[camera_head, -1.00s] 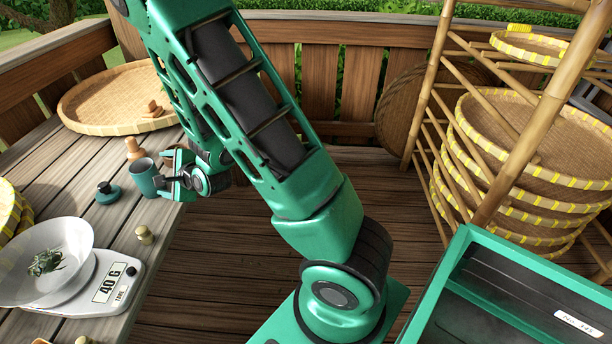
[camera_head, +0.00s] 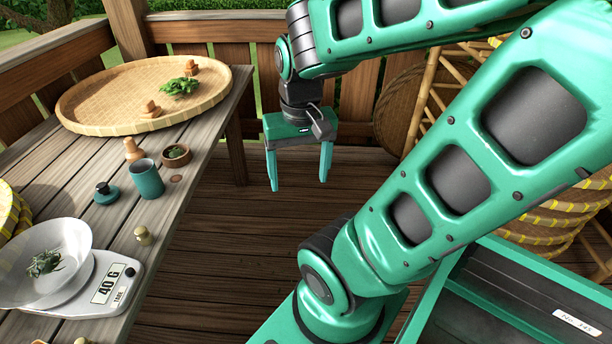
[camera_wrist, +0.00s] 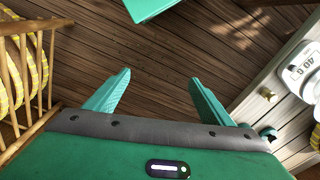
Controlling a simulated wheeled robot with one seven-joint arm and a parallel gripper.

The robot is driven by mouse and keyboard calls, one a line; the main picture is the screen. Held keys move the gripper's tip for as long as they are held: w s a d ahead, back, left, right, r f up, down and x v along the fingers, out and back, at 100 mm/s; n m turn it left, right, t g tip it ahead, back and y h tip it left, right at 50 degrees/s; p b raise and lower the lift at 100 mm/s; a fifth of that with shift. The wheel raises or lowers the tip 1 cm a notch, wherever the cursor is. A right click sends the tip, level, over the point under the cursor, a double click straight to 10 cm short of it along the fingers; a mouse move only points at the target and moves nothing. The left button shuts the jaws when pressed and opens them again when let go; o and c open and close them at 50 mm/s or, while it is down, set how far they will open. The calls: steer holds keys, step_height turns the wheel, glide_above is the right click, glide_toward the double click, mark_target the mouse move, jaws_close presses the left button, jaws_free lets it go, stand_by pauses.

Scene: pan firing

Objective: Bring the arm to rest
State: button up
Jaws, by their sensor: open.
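My gripper (camera_head: 299,165) hangs fingers-down over the deck floor, to the right of the table and clear of it. Its two teal fingers are apart with nothing between them. In the wrist view my gripper (camera_wrist: 152,92) is also open and empty, with bare deck boards beyond the fingers. My arm is folded, its upper links crossing the right half of the head view.
The wooden table (camera_head: 75,180) holds a wicker tray (camera_head: 110,98) with green leaves (camera_head: 180,86), a teal cup (camera_head: 147,178), a small bowl (camera_head: 176,156) and a scale (camera_head: 110,285) reading 40 G. A bamboo rack (camera_head: 432,95) stands right. The deck (camera_head: 230,240) between is open.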

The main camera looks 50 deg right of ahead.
steer(key=s, duration=0.3)
steer(key=shift+a+r+n+g+y, duration=0.1)
steer(key=shift+r+n+g+y, duration=0.2)
steer(key=shift+r+n, duration=0.1)
steer(key=shift+w+f, duration=0.25)
steer(key=shift+w, duration=0.3)
